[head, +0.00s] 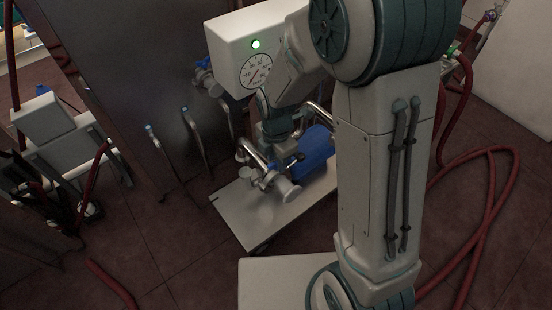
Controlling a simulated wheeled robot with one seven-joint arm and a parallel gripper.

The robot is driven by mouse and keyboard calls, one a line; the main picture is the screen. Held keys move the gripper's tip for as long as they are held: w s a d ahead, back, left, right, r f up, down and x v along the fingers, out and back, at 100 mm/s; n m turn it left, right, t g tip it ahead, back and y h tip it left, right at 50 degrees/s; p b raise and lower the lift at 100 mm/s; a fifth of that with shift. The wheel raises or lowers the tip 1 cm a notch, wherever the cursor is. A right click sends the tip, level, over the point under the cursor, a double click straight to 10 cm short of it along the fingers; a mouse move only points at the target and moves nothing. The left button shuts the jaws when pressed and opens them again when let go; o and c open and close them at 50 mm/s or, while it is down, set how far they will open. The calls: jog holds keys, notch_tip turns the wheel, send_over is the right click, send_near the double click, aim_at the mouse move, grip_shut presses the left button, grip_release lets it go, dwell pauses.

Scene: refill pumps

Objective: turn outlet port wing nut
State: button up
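The pump is a blue motor (315,152) with steel pipework (258,160) on a pale base plate (262,222), in the middle of the head view. A round steel port end (287,190) faces the front. The outlet port wing nut is too small to make out with certainty among the steel fittings. My arm reaches over the pump from the right, and my gripper (276,140) is at the pipework just left of the blue motor. Its fingers are small and dark there, and I cannot tell whether they touch or hold a fitting.
A white box (232,50) with a lit green lamp and a round gauge stands above the pump. Metal pipe stubs (192,135) rise left of it by a dark panel. A second white unit (42,118) is at far left. Red hoses (490,205) lie on the right floor.

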grip_shut()
